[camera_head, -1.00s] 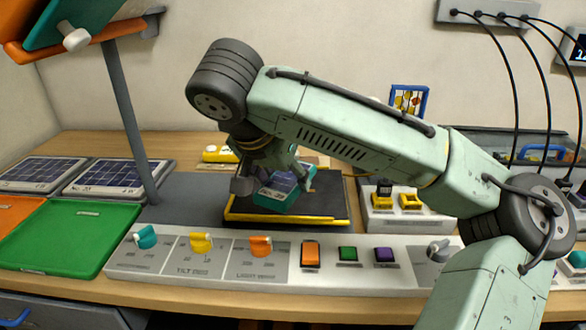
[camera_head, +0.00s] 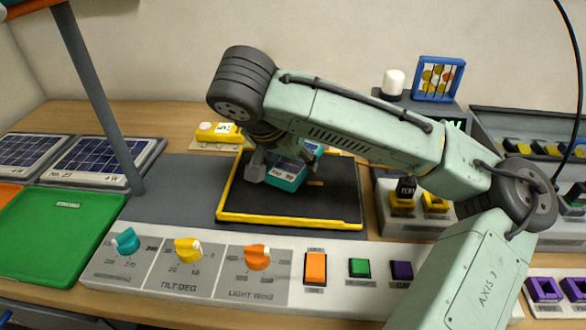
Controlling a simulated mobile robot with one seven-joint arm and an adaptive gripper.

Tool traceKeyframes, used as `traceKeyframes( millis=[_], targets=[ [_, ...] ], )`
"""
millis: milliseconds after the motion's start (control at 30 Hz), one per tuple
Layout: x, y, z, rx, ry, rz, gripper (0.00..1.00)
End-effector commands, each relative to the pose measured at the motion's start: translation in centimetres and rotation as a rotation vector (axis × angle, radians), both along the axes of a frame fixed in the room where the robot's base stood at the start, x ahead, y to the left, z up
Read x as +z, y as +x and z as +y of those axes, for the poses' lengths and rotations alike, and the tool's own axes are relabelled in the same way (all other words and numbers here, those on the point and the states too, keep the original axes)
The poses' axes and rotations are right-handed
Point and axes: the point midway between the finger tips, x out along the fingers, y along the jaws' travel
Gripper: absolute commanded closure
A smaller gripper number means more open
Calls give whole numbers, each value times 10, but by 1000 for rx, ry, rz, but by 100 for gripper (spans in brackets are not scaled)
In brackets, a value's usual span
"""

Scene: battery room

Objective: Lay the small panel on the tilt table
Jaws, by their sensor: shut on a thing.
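The tilt table (camera_head: 330,208) is a black plate with a yellow rim, in the middle of the bench behind the control strip. My gripper (camera_head: 283,163) points down over the table's back left part. It is shut on a small teal-edged panel (camera_head: 288,182), whose front edge carries a pale label. The panel looks tilted. My wrist and fingers hide much of its top, and I cannot tell whether it touches the plate.
Two larger solar panels (camera_head: 95,159) and a green tray (camera_head: 58,232) lie at the left, beside a grey post (camera_head: 98,95). The control strip (camera_head: 215,285) with knobs and buttons runs along the front. A yellow device (camera_head: 220,132) stands behind the table.

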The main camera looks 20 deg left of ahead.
Motion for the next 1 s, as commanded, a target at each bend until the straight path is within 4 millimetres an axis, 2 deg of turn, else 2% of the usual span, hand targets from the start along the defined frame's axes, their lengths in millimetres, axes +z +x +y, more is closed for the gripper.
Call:
traceKeyframes(
  millis=[233, 633, 667, 933, 1000],
  targets=[
    [-32, -1, 0, 2, 0, 2, 85],
    [-40, 0, 0, 1, 1, -1, 85],
    [-40, 0, 0, 1, 1, -1, 47],
    [-39, 0, 0, 1, 0, 0, 29],
    [-39, 0, 0, 1, -1, 0, 27]
  ],
)
